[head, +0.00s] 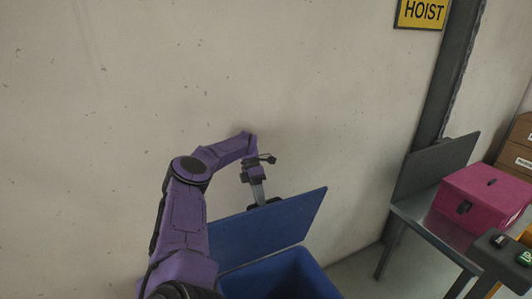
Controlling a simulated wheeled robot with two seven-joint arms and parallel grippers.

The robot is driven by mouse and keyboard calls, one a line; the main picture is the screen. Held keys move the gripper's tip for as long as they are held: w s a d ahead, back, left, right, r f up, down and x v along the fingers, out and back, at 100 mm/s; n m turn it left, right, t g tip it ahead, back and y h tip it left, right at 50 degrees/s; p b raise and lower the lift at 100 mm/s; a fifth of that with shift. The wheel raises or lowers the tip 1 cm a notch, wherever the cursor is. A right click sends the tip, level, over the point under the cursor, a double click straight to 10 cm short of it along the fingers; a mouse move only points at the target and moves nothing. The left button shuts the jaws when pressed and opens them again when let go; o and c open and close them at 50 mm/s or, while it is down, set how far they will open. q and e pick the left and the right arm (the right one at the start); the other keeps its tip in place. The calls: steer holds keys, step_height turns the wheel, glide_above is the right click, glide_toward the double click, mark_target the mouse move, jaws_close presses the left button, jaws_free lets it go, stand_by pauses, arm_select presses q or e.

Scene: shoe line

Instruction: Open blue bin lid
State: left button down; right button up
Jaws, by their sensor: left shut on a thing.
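The blue bin (285,280) stands on the floor by the wall at the bottom of the head view. Its blue lid (285,222) is raised and tilted back, and the top of the bin shows open below it. My left gripper (262,201) points down at the lid's upper edge and is shut on the lid there. The exact grip is small and dark, partly hidden behind the lid. My right gripper is not in view.
A pale wall stands close behind the lid. To the right, a pink box (480,205) sits on a grey metal table (432,232) with an upright grey panel (437,165). Cardboard boxes (515,150) are at the far right. Some bare floor shows between bin and table.

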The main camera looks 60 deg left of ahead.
arm_select(q)
steer(key=shift+s+a+f, duration=0.2)
steer(key=shift+s+f, duration=0.1)
steer(key=shift+f, duration=0.15)
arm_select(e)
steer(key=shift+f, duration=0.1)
arm_select(q)
steer(key=c, duration=1.3)
jaws_free()
steer(key=shift+o, duration=1)
steer(key=shift+w+a+f, duration=0.15)
steer(key=shift+a+f, duration=0.1)
steer(key=shift+a, duration=0.05)
steer(key=s+d+r+p, duration=0.3)
steer(key=d+r, duration=0.3)
steer(key=s+d+r+p, duration=0.2)
steer(key=s+d+r, duration=0.1)
steer(key=d+r, duration=0.3)
steer(key=shift+s+d+r+p, duration=0.15)
steer(key=shift+s+r+p, duration=0.25)
steer(key=shift+r, duration=0.25)
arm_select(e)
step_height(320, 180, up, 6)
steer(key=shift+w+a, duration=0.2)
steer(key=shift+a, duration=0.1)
